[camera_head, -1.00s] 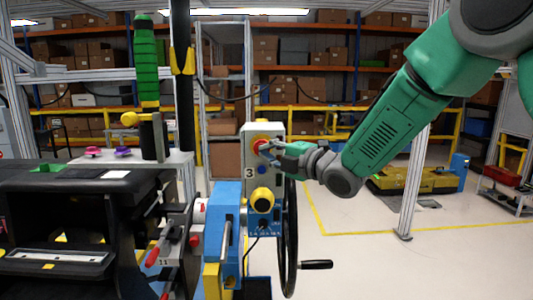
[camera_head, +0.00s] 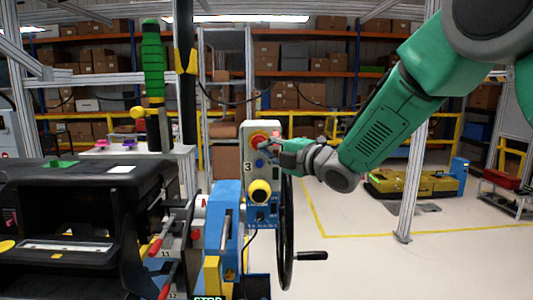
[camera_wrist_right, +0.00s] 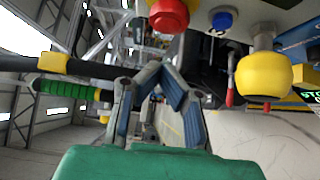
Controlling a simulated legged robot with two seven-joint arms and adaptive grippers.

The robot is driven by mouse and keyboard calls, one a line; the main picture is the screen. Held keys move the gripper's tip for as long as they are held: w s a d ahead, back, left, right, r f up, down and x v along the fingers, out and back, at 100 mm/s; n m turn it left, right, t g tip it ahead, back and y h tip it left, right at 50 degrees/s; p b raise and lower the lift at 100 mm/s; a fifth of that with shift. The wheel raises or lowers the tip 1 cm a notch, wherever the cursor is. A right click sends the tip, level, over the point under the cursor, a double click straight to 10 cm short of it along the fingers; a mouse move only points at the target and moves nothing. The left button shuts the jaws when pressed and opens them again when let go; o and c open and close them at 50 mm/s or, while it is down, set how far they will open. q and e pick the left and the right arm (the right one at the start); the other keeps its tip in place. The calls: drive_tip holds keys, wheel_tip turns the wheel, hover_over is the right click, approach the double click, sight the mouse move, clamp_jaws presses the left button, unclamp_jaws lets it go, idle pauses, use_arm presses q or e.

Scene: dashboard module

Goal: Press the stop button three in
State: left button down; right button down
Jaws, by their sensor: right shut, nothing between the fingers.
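In the right wrist view the red button (camera_wrist_right: 168,14) is at the top edge, partly cut off. My right gripper (camera_head: 275,144) is just to the right of the button, shut and empty, with a small gap seeming to show between them. In the right wrist view its fingertips (camera_wrist_right: 160,69) meet below the button in the picture. My left gripper is not in view.
A blue button (camera_head: 259,162) and a yellow knob (camera_head: 259,191) sit below the red one. A black handwheel (camera_head: 286,235) stands to the right of the box. Red-tipped levers (camera_head: 155,247) and a black console (camera_head: 60,210) are at left. Open floor lies to the right.

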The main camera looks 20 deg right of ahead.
drive_tip(key=b+v, duration=0.2)
drive_tip(key=v, duration=0.6)
drive_tip(key=shift+s+d, duration=0.2)
drive_tip(key=shift+d, duration=0.05)
drive_tip(key=shift+s, duration=0.15)
drive_tip(key=s+f+m+g+h+b, duration=0.2)
drive_tip(key=s+f+m, duration=0.15)
drive_tip(key=f, duration=0.95)
drive_tip(key=s+d+f+m+g+h+b, duration=0.1)
drive_tip(key=s+f+m+g+h+b, duration=0.3)
drive_tip(key=f, duration=0.9)
drive_tip(key=s+f+m+p, duration=0.15)
drive_tip(key=f+m, duration=0.35)
drive_tip(key=f, duration=0.8)
drive_tip(key=s+f+m+g+h+b, duration=0.1)
drive_tip(key=s+f+m+g, duration=0.2)
drive_tip(key=s+f, duration=0.4)
drive_tip(key=s+d+f+m+g+h+b, duration=0.1)
drive_tip(key=s+f+m+g+b, duration=0.1)
drive_tip(key=s+f, duration=0.6)
drive_tip(key=s+d+f+m+g+b, duration=0.1)
drive_tip(key=s+f+m+g, duration=0.3)
drive_tip(key=s, duration=1.2)
wheel_tip(320, 180, down, 4)
drive_tip(key=shift+d+r+m+h+b, duration=0.25)
drive_tip(key=shift+m+h+b, duration=0.15)
drive_tip(key=shift+m+b, duration=0.4)
